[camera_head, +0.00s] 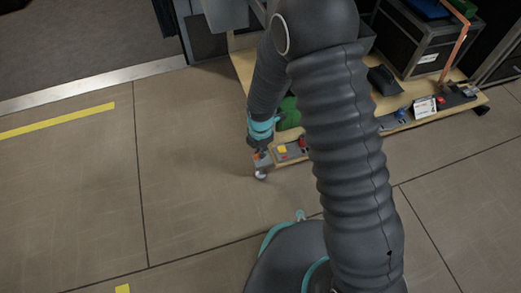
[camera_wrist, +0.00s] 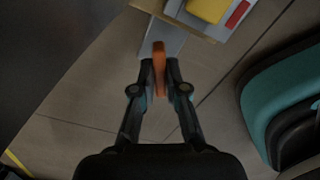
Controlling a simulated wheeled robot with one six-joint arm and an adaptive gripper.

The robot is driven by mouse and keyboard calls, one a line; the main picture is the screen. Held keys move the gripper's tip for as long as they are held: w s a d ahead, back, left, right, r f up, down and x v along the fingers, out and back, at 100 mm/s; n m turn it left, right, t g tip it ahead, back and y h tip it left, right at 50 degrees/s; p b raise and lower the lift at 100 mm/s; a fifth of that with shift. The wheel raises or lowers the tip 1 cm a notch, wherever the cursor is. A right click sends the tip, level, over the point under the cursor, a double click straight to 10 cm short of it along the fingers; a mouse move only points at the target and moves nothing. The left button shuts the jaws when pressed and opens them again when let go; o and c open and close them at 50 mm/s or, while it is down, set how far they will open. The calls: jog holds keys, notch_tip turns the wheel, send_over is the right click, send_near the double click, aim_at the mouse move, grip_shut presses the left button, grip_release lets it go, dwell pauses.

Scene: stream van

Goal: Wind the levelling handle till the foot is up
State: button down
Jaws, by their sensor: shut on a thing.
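The orange levelling handle (camera_wrist: 159,62) stands between my two fingertips in the wrist view. My gripper (camera_wrist: 160,80) is shut on it from both sides. In the head view my gripper (camera_head: 259,151) reaches down to the front left corner of the wooden bench, and only a speck of orange shows there. A grey bracket (camera_wrist: 158,38) is behind the handle. A small pale round part (camera_head: 261,175) shows low under that corner; it may be the foot. I cannot tell whether it touches the floor.
A yellow block (camera_head: 282,150) and red parts sit on the bench edge (camera_head: 447,112) close to my gripper. A black case (camera_head: 413,45) and a green object (camera_head: 289,112) are further back. The tiled floor (camera_head: 80,200) to the left is clear.

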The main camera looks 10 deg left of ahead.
jog(key=c, duration=1.2)
grip_release()
notch_tip(320, 180, up, 12)
